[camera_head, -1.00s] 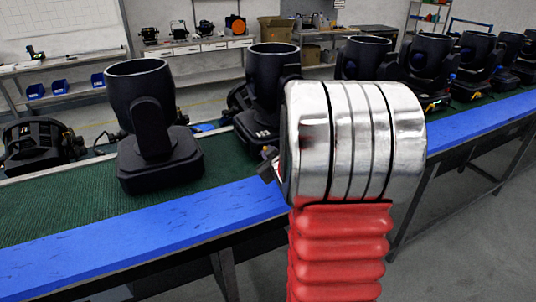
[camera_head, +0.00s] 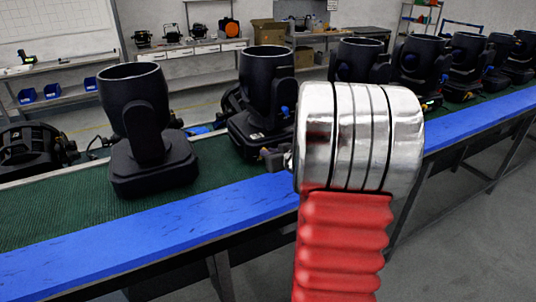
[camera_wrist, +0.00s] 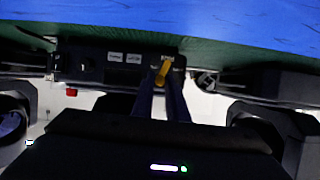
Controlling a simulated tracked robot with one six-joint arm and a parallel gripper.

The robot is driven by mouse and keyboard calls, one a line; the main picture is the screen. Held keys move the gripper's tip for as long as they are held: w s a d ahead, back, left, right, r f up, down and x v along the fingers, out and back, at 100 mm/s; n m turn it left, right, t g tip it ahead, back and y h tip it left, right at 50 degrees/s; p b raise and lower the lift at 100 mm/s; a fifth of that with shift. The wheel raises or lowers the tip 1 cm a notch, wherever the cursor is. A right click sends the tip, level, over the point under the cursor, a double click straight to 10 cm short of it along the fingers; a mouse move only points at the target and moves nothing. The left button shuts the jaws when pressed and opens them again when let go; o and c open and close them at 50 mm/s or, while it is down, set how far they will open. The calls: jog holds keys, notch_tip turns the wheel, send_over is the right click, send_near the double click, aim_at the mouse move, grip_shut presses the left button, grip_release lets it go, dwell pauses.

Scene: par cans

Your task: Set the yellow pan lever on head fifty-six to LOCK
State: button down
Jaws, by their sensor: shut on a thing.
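A yellow lever (camera_wrist: 163,73) shows in the wrist view on the dark base (camera_wrist: 118,66) of a moving head. White label plates sit beside it. My gripper (camera_wrist: 162,84) is shut on the yellow lever, its two dark fingers coming up to it from below in the picture. In the head view, my silver and red arm hides much of the area around the gripper. A black head (camera_head: 266,88) stands just left of the arm. I cannot read the number fifty-six or the lever's setting.
A long bench with a green top (camera_head: 60,212) and blue front edge (camera_head: 150,228) carries the row of black heads. Another head (camera_head: 140,125) stands to the left, and several stand to the right. Shelves and a back workbench are behind. The floor in front is clear.

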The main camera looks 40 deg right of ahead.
jog(key=shift+s+d+f+m+t+y, duration=0.15)
jog(key=shift+d+m+t+y, duration=0.2)
jog(key=shift+m, duration=0.25)
dwell(0.3)
jog(key=c, duration=1.7)
grip_release()
jog(key=shift+c, duration=0.2)
jog(key=v, duration=1.3)
jog(key=shift+s, duration=0.3)
jog(key=shift+r, duration=0.2)
